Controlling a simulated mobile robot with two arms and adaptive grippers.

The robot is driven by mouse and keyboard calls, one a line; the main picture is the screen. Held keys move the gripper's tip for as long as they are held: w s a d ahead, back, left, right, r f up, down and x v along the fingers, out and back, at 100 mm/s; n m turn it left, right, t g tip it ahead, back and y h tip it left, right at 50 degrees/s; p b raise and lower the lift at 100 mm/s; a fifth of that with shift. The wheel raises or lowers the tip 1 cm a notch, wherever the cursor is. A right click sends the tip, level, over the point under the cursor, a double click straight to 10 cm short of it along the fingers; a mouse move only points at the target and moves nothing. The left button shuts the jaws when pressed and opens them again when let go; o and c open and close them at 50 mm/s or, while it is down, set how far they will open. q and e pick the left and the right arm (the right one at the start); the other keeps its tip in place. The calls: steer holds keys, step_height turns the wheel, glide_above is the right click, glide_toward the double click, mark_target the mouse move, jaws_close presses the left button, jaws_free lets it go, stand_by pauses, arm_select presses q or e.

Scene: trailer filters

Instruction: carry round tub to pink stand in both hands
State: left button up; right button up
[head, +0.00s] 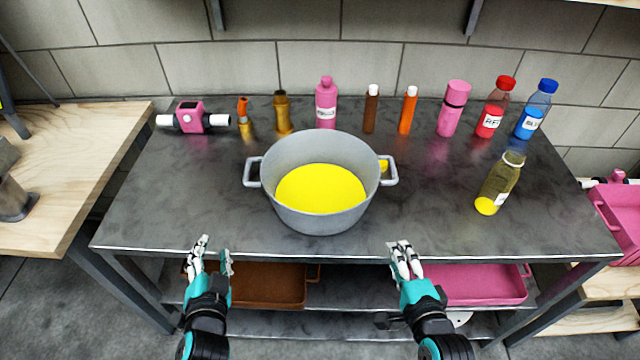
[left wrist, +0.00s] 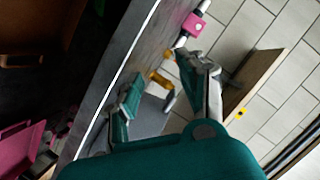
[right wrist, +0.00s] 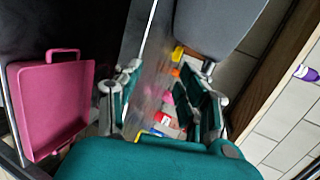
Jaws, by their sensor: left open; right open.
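The round tub (head: 318,222) is a grey metal pot with a handle on each side and a yellow inside bottom. It stands upright on the middle of the dark metal table. Its grey side shows in the right wrist view (right wrist: 222,22). My left gripper (head: 212,256) is open and empty at the table's front edge, in front and left of the tub. My right gripper (head: 404,258) is open and empty at the front edge, in front and right of it. Neither touches the tub. I cannot tell which pink thing is the stand.
A pink block with white ends (head: 190,117) and several bottles, including a pink one (head: 326,103), line the table's back. An olive bottle (head: 500,183) stands right of the tub. Brown (head: 262,285) and pink (head: 485,285) trays lie below. A pink bin (head: 622,215) is far right.

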mark_target(249, 162)
arm_select(q)
steer(key=w+d+r+m+t+h, duration=0.2)
steer(key=d+r+m+t, duration=0.1)
steer(key=d+r+m, duration=0.1)
steer(key=shift+d+r+m+h, duration=0.35)
steer(key=shift+d+m+h, duration=0.05)
steer(key=shift+d, duration=0.3)
arm_select(e)
step_height(249, 162, up, 6)
steer(key=w+d+m+t+h, duration=0.1)
steer(key=m+t, duration=0.3)
steer(key=m, duration=0.4)
steer(key=shift+w+d+h, duration=0.15)
steer(key=shift+w+h, duration=0.15)
steer(key=shift+w, duration=0.25)
steer(key=shift+w, duration=0.1)
arm_select(q)
steer(key=w, duration=1.7)
steer(key=shift+w+a, duration=0.2)
steer(key=shift+a, duration=0.1)
arm_select(e)
steer(key=w, duration=1.7)
steer(key=shift+w+a, duration=0.15)
steer(key=shift+a, duration=0.15)
arm_select(q)
jaws_close()
arm_select(e)
jaws_close()
